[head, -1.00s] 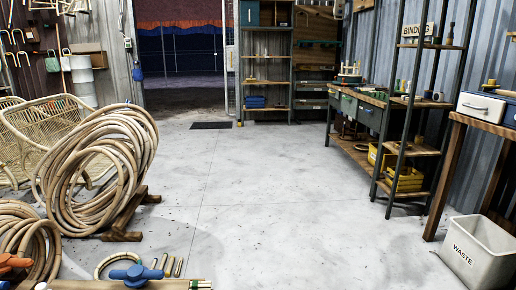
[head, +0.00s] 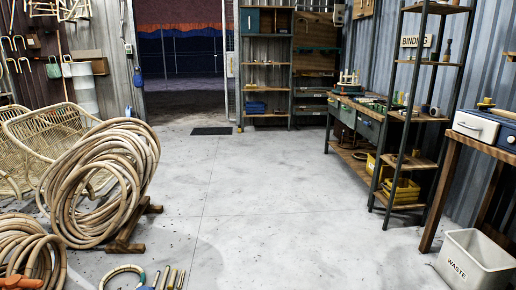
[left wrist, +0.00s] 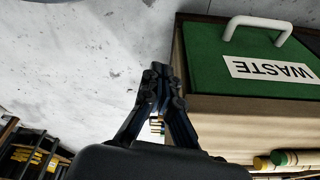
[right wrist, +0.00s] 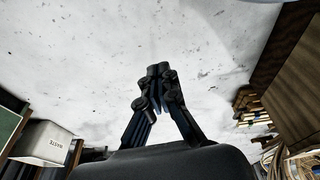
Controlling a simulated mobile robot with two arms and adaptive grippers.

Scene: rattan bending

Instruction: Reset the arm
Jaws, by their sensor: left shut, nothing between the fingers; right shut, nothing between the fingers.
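My left gripper (left wrist: 156,78) shows in the left wrist view with its dark fingertips together and nothing between them. A green lid (left wrist: 245,60) with a white handle and a "WASTE" label lies to its right. My right gripper (right wrist: 160,74) shows in the right wrist view, also shut and empty, with pale concrete floor behind it. Neither gripper nor arm shows in the head view.
Rattan coils (head: 98,180) lean on a wooden stand at left. A white waste bin (head: 474,262) stands at lower right, below a side table (head: 482,143). A shelf rack (head: 397,120) and workbench line the right wall. The middle floor is clear.

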